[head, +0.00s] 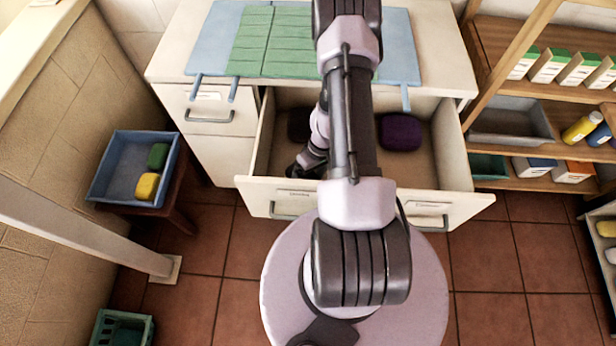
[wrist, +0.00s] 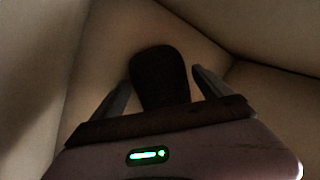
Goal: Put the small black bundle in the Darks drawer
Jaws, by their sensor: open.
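A wide drawer (head: 262,142) is pulled out under the counter. My gripper (head: 294,170) is low inside its left part, partly hidden by my arm. A small black bundle (head: 299,124) lies on the drawer floor toward the back left, just beyond my gripper. In the wrist view, a dark rounded bundle (wrist: 159,66) lies between the two open fingers (wrist: 163,82), with its near end hidden by the gripper body. The fingers look apart from it. The drawer front carries two small labels, too small to read.
A dark purple bundle (head: 400,132) lies in the drawer's right part. A blue tray (head: 108,178) with a green and a yellow bundle stands on a stool at left. Green and blue cloths (head: 215,50) cover the counter. Shelves (head: 490,95) stand at right. Drawer walls are close around my gripper.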

